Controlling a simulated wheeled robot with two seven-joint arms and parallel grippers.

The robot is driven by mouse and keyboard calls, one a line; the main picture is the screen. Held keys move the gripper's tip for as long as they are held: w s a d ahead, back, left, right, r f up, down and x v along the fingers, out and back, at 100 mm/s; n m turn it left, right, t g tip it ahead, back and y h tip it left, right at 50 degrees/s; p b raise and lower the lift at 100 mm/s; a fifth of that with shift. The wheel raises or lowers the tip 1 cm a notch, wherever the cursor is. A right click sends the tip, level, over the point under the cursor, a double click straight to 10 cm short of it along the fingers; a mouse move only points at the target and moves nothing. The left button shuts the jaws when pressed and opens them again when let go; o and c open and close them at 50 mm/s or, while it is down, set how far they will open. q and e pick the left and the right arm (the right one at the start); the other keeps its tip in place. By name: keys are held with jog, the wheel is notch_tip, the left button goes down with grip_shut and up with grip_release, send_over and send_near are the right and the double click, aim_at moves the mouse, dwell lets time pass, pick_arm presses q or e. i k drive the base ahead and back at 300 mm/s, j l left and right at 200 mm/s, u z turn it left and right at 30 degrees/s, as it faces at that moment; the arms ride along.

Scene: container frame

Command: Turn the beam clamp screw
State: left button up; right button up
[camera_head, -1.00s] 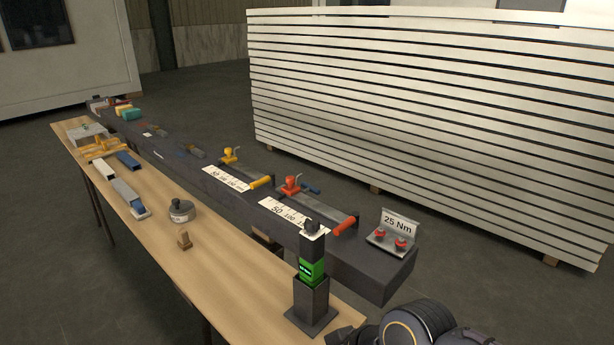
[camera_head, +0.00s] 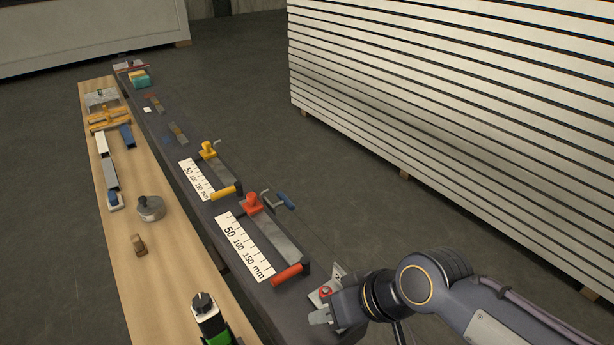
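Two clamps lie on the dark beam (camera_head: 150,120). The nearer clamp has a grey bar (camera_head: 272,238), a red head (camera_head: 252,202) and a red handle (camera_head: 287,275); a grey hooked piece with a blue grip (camera_head: 286,200) sits beside its head. The farther clamp has a yellow head (camera_head: 208,149) and a yellow handle (camera_head: 223,192). My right gripper (camera_head: 322,316) is at the beam's near end, right of and nearer than the red handle, apart from both clamps. Its finger opening cannot be made out. My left gripper is out of view.
A metal plate with a red knob (camera_head: 326,291) is partly hidden behind my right gripper. Scales (camera_head: 245,246) lie beside the clamps. A black-and-green tool (camera_head: 206,318) stands on the wooden bench (camera_head: 165,270). Stacked white panels (camera_head: 450,110) stand right; floor between is clear.

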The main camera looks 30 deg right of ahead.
aim_at(285, 201)
jog(key=l+u, duration=0.2)
jog(key=l, duration=1.7)
jog(key=l+u, duration=0.75)
jog(key=k+l+u, duration=0.1)
jog(key=l+u, duration=0.25)
jog(key=j, duration=0.1)
